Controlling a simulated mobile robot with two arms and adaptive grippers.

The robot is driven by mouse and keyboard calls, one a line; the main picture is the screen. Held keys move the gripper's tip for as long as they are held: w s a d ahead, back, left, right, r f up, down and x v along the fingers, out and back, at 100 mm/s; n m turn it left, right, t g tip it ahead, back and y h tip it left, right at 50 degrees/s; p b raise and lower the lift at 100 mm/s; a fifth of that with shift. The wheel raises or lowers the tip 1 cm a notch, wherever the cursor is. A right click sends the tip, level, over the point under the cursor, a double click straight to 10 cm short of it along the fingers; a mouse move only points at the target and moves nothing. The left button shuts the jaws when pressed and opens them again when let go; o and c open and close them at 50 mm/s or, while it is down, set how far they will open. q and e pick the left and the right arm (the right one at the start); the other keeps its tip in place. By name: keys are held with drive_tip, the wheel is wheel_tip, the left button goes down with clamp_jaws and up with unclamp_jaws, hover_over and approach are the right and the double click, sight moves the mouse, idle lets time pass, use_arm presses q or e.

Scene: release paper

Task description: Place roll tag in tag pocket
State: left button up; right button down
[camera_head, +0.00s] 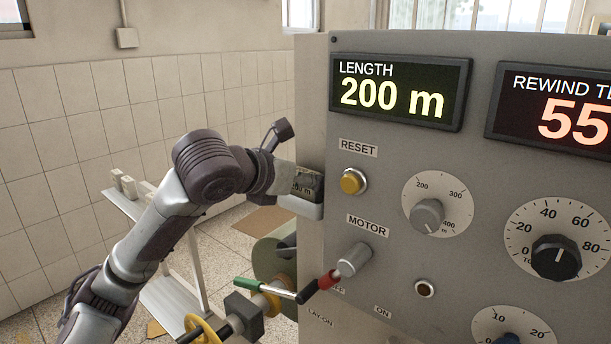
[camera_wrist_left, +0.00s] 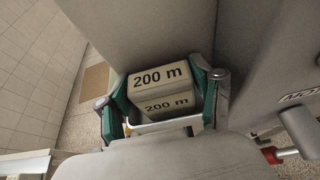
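The roll tag (camera_wrist_left: 162,90) is a pale block with "200 m" in dark print on two faces. My left gripper (camera_wrist_left: 164,96) has its green-padded fingers on both sides of the tag, seemingly pressed against it. In the head view the tag (camera_head: 308,184) is partly hidden by my left gripper (camera_head: 290,180), beside the machine's left side. The tag pocket (camera_head: 301,207) looks like a pale holder just below the tag; its pale rim (camera_wrist_left: 165,125) also shows in the left wrist view. I cannot tell how deep the tag sits in it. My right gripper is not in view.
The grey machine panel (camera_head: 385,190) fills the right side, with displays, knobs and a motor lever (camera_head: 345,265). A green-handled lever (camera_head: 265,288) sticks out below my left wrist. A pale rack (camera_head: 130,205) with small blocks stands behind my left arm.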

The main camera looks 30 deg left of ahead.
use_arm(q)
drive_tip(key=shift+r, duration=0.15)
drive_tip(key=shift+s+r, duration=0.1)
drive_tip(key=shift+r, duration=0.05)
drive_tip(key=d+b+v, duration=0.1)
drive_tip(key=b+v, duration=0.1)
drive_tip(key=v, duration=0.9)
drive_tip(key=shift+s+a, duration=0.4)
drive_tip(key=shift+a, duration=0.1)
